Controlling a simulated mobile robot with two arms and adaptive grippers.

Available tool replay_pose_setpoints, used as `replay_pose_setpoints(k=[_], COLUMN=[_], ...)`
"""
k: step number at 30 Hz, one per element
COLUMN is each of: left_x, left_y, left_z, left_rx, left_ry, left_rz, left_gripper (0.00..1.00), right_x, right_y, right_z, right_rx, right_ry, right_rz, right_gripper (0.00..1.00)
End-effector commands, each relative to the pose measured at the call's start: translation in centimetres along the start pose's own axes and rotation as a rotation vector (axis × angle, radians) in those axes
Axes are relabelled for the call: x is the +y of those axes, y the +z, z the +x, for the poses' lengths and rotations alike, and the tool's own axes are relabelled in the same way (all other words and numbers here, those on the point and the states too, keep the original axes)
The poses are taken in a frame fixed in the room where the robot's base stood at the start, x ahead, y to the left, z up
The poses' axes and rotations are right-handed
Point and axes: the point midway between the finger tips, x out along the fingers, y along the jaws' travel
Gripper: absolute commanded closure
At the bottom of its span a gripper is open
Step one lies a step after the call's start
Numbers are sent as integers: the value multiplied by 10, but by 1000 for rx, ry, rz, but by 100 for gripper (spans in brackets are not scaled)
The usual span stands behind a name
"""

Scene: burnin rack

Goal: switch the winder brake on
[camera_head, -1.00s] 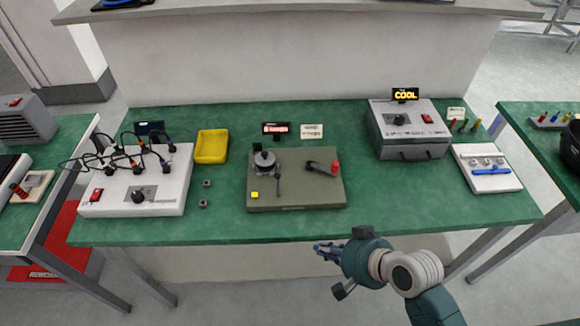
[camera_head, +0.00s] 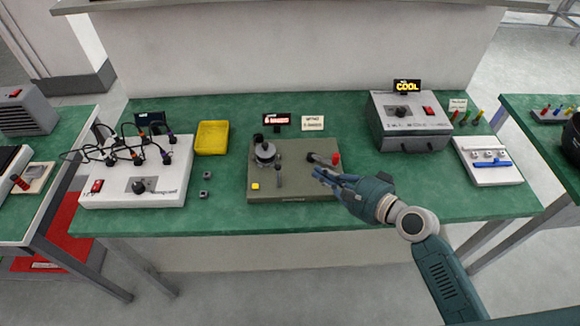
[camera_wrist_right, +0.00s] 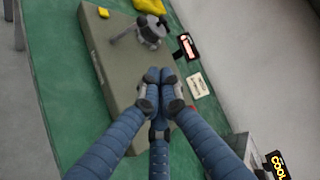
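The winder is an olive-grey box (camera_head: 300,188) in the middle of the green bench, also in the right wrist view (camera_wrist_right: 122,72). No readable label shows which control is the brake. My right gripper (camera_head: 321,175) is over the right part of the winder, just in front of the crank. In the right wrist view its fingertips (camera_wrist_right: 160,77) are together and empty; the fingers partly hide the red knob. My left gripper is not in view.
Behind the winder stand a lit red display (camera_head: 277,119) and a white card (camera_head: 312,123). A white wired unit (camera_head: 160,190) and yellow tray (camera_head: 212,138) are left. A grey box (camera_head: 410,128) with a COOL display and a white tool tray (camera_head: 488,160) are right.

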Motion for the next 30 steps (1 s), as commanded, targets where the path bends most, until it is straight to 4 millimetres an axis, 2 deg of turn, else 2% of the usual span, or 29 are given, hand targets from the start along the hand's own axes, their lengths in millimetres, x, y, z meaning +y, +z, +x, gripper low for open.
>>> replay_pose_setpoints(k=[5,8,18,21,24,30], left_x=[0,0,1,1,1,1], left_y=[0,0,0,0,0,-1], left_z=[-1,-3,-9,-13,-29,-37], left_rx=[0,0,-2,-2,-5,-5], left_ry=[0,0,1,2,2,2], left_rz=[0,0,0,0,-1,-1], left_gripper=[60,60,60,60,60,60], right_x=[0,-1,-1,-2,-4,-1], right_y=[0,0,0,4,22,36], right_z=[5,16,87,102,92,87], right_rx=[0,-1,0,-2,-2,0], right_ry=[1,0,0,2,3,2], right_rz=[-1,0,-2,-2,-1,-3], right_gripper=[100,100,100,100,100,100])
